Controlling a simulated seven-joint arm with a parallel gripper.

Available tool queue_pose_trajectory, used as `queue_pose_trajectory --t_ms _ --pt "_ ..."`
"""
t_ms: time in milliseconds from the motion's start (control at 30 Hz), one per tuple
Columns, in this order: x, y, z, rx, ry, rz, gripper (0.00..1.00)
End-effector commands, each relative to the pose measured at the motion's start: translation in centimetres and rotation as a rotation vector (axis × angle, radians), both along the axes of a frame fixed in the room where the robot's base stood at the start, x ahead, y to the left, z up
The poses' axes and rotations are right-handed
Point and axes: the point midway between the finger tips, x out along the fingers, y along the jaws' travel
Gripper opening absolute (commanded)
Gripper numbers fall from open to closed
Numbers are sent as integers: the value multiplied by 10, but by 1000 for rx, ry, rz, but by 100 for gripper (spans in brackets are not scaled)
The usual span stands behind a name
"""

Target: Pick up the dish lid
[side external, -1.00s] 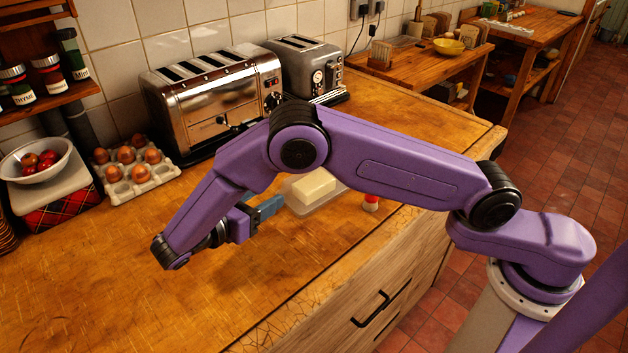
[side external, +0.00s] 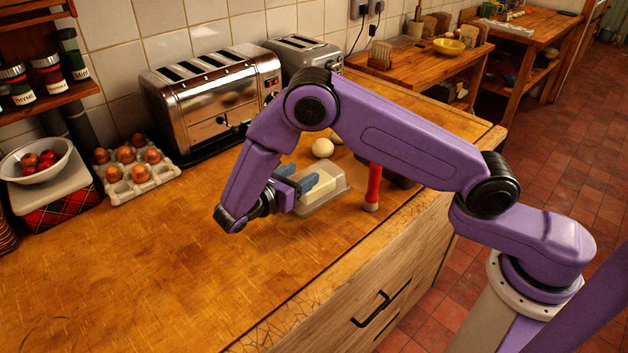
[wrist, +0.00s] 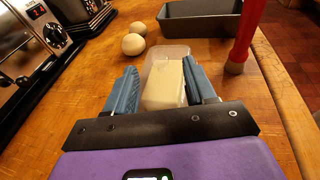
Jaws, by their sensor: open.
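A clear dish lid (side external: 342,179) covers a pale yellow block of butter (side external: 319,188) on the counter; I cannot tell its exact edges from the dish. In the wrist view the clear lid (wrist: 168,50) shows around and beyond the butter (wrist: 164,88). My gripper (side external: 300,178) is open, with its blue fingers reaching toward the dish from the left. In the wrist view my gripper (wrist: 160,70) has one finger on each side of the butter and lid. I cannot tell whether the fingers touch the lid.
A red-handled tool (side external: 373,187) stands just right of the dish. Two eggs (wrist: 134,44) (wrist: 54,35) lie to the left in the wrist view, and a dark pan (wrist: 200,20) lies beyond. Toasters (side external: 213,97) and an egg tray (side external: 133,170) line the wall. The front-left counter is clear.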

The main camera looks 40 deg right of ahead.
Motion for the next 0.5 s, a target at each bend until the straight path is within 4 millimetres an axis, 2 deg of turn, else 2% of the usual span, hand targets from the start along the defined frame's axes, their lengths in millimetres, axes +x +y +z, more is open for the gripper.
queue_pose_trajectory --t_ms 333,500 --pt "10 -40 -14 0 2 -2 55" --pt "11 -47 -16 0 1 0 55"
